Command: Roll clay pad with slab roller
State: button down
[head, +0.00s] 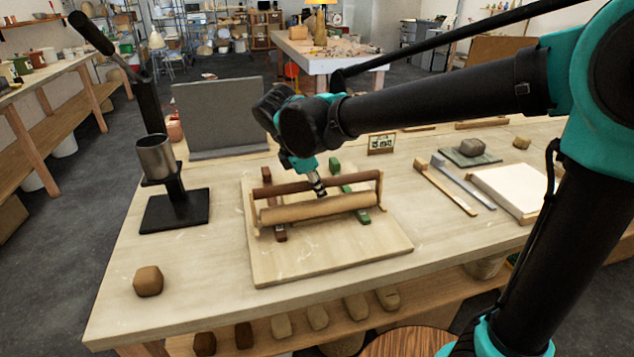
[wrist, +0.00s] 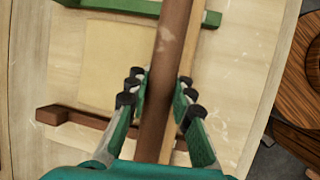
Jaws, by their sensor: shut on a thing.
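The slab roller stands on a wooden board (head: 330,253). It has a pale roller (head: 320,208) and a dark brown handle bar (head: 350,178) held by end brackets. My gripper (head: 318,190) is shut on the handle bar near its middle. In the wrist view, its fingers (wrist: 160,88) lie on both sides of the bar (wrist: 175,40). The flat beige clay pad (wrist: 110,65) lies left of the bar there, between a green strip (wrist: 125,6) and a brown strip (wrist: 75,118). In the head view I cannot make out the pad behind the roller and gripper.
A black stand with a metal cup (head: 155,157) is at the left, and a brown clay lump (head: 148,281) is at the front left. A grey upright panel (head: 220,115) stands behind. A white slab (head: 508,190) and tools (head: 445,187) lie at the right.

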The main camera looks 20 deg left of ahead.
dwell(0.3)
jog(key=shift+w+a+f, duration=0.1)
jog(key=shift+w+a, duration=0.3)
jog(key=shift+w, duration=0.4)
jog(key=shift+w+a, duration=0.4)
jog(key=shift+w, duration=0.35)
jog(key=shift+w+a, duration=0.45)
jog(key=shift+w, duration=0.3)
jog(key=shift+w+a, duration=0.45)
jog(key=shift+w, duration=0.3)
jog(key=shift+w+a, duration=0.5)
jog(key=shift+w, duration=0.25)
jog(key=shift+w+a, duration=0.45)
jog(key=shift+w, duration=0.25)
jog(key=shift+w+a, duration=0.5)
jog(key=shift+w, duration=0.25)
jog(key=shift+w+a, duration=0.45)
jog(key=shift+w, duration=0.25)
notch_tip(320, 180, up, 6)
